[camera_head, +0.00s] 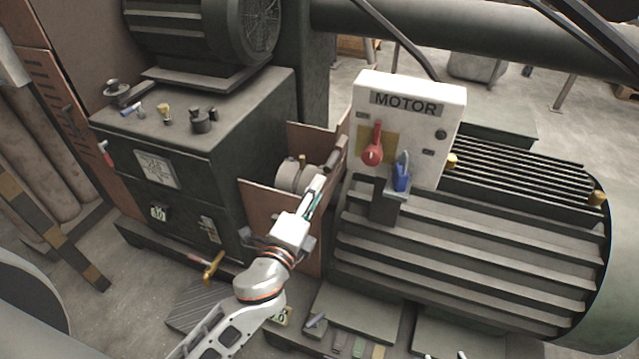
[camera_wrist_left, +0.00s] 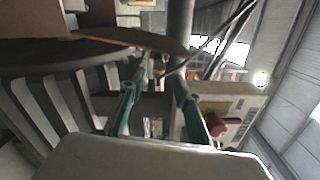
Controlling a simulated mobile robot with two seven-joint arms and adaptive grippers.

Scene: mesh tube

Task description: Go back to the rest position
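My left arm reaches up from the bottom of the head view, and its left gripper (camera_head: 317,190) is in front of the shaft coupling (camera_head: 292,175), left of the MOTOR box. In the left wrist view the teal-sided fingers of this gripper (camera_wrist_left: 160,80) stand apart with nothing seen between them. The white MOTOR box (camera_head: 408,125) carries a red switch handle (camera_head: 372,152) and a blue padlock (camera_head: 401,176). The red handle also shows in the left wrist view (camera_wrist_left: 216,124), beyond the right finger. My right gripper is in neither view.
A large ribbed motor (camera_head: 470,235) fills the right side. A dark machine cabinet (camera_head: 190,170) with small parts on top stands at the left. Brown guard plates (camera_head: 268,205) are close to the left gripper. A yellow valve handle (camera_head: 213,267) is left of my arm.

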